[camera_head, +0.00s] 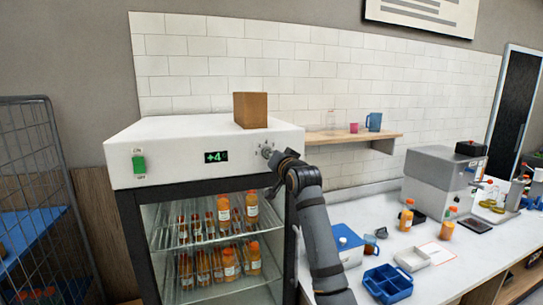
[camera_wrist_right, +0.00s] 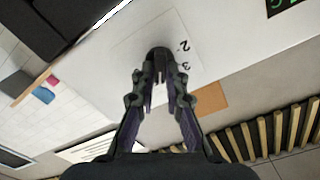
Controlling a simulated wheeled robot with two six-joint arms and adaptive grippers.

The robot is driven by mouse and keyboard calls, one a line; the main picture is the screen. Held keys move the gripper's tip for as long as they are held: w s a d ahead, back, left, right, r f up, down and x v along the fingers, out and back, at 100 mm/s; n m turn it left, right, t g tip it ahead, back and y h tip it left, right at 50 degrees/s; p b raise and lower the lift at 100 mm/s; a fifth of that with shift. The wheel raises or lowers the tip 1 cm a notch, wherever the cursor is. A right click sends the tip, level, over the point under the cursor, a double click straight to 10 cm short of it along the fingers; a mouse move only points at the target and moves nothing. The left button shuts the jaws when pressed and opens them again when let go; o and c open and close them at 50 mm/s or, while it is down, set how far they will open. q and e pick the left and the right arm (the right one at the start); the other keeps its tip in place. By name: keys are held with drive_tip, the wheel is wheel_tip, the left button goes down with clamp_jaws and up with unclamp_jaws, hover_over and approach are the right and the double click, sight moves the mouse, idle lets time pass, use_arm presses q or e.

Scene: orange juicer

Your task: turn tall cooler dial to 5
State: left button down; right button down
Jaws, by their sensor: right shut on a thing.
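The tall cooler (camera_head: 150,150) has a white top panel and a glass door with several orange bottles behind it. Its green display (camera_head: 216,157) reads about +4. The dial (camera_wrist_right: 158,56) is a dark round knob on the white panel, with the printed numbers 2 and 3 beside it. My right gripper (camera_head: 274,156) is at the dial at the panel's right end. In the right wrist view, the right gripper (camera_wrist_right: 160,78) has its fingertips shut on the dial. My left gripper is not in view.
A brown box (camera_head: 250,110) sits on top of the cooler. A green switch (camera_head: 139,164) is on the panel's left. A wooden shelf (camera_head: 345,138) with cups is behind. The counter at right holds a blue tray (camera_head: 388,284), bottles and a grey machine (camera_head: 436,178). A wire cage (camera_head: 40,190) stands at left.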

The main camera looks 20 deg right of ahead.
drive_tip(key=shift+m+p, duration=0.3)
drive_tip(key=shift+m, duration=0.9)
drive_tip(key=c, duration=1.4)
unclamp_jaws()
drive_tip(key=shift+w, duration=0.1)
drive_tip(key=s, duration=1.2)
drive_tip(key=shift+d, duration=0.25)
